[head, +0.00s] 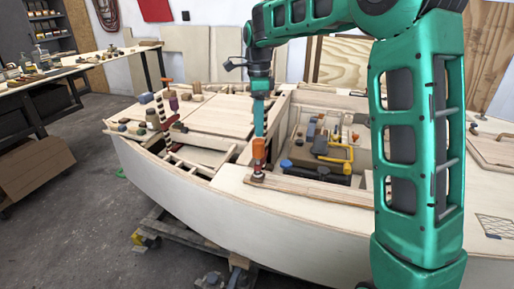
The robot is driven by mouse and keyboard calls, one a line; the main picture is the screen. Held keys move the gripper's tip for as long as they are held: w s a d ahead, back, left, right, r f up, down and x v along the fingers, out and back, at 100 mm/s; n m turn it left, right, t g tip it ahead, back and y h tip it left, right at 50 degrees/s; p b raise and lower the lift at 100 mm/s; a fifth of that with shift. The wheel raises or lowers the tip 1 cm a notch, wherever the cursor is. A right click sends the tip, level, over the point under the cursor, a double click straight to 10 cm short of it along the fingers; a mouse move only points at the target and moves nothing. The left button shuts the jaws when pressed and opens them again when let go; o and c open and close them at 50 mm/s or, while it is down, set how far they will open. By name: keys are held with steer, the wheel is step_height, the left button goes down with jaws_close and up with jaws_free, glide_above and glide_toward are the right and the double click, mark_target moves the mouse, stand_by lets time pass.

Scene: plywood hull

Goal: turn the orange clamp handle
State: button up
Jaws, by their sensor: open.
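The orange clamp handle (259,149) stands upright on a clamp at the near edge of the plywood hull (230,208). The clamp's metal and red lower part (258,172) rests on a wooden strip on the deck. My gripper (260,133) points straight down, directly above the handle, with its fingertips at or just over the handle's top. It is open. The view is too small to tell whether the fingers touch the handle or stand around it.
Another clamp with an orange top (168,83) stands on the left part of the hull. An open well right of the handle holds a yellow clamp (340,150) and blue-capped items. A cluttered workbench (75,68) is at far left. Floor on the left is mostly clear.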

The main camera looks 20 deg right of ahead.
mark_target(258, 140)
step_height(258, 140, down, 9)
steer(key=shift+s+f, duration=0.1)
steer(key=shift+s, duration=0.05)
stand_by(0.4)
steer(key=c, duration=1.1)
